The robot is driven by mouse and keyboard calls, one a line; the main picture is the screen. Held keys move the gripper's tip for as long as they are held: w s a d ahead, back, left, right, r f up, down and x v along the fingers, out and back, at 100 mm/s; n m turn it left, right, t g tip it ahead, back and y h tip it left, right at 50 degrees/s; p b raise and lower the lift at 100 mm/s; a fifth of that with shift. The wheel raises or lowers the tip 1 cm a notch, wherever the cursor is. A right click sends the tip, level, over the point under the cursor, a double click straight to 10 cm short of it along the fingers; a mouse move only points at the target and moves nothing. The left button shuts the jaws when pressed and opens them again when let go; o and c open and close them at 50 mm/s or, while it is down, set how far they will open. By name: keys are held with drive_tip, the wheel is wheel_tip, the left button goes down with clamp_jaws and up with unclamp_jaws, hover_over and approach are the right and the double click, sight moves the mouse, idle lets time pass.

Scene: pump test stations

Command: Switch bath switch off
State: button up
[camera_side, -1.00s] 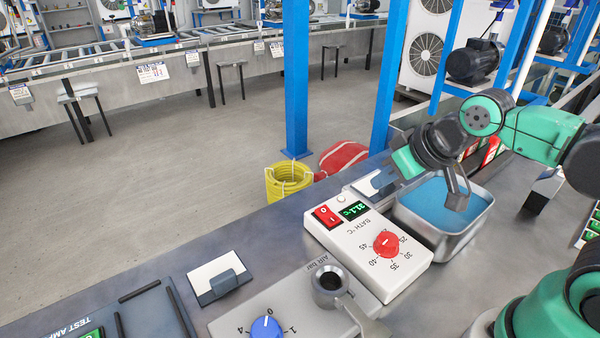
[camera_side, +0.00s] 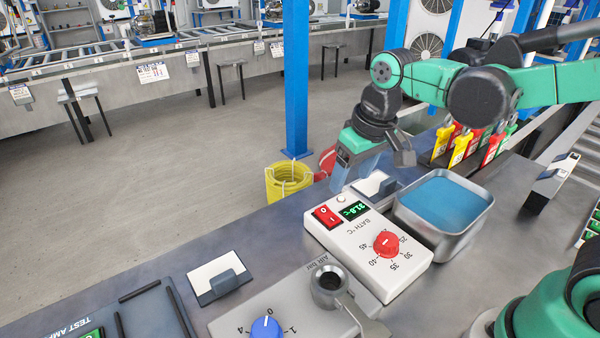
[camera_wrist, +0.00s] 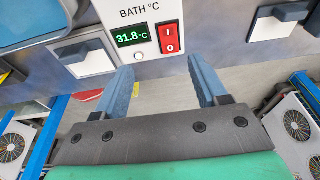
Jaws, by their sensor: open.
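The bath switch (camera_side: 325,216) is a red rocker marked 0 and I on the white BATH °C control box (camera_side: 352,252). In the wrist view the switch (camera_wrist: 168,38) sits upper centre, ahead of the gap between my fingers. The green display (camera_wrist: 132,35) beside it reads 31.8 °C. A red dial (camera_side: 386,244) is on the same box. The metal bath (camera_side: 445,208) holds blue liquid. My gripper (camera_wrist: 166,83) is open and empty, its two blue fingers apart. In the side view my gripper (camera_side: 352,178) hangs above and behind the box's switch end, touching nothing visible.
A white card in a holder (camera_side: 374,186) is behind the box. Red, yellow and green tags (camera_side: 462,146) stand behind the bath. A blue post (camera_side: 296,80) rises beyond the bench.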

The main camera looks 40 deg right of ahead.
sight(330, 217)
drive_tip(key=w+f+g, duration=0.1)
drive_tip(key=w+a+f+g, duration=0.1)
drive_tip(key=shift+w+a+f+g, duration=0.2)
drive_tip(key=shift+w+f+g, duration=0.1)
drive_tip(key=shift+f, duration=2.95)
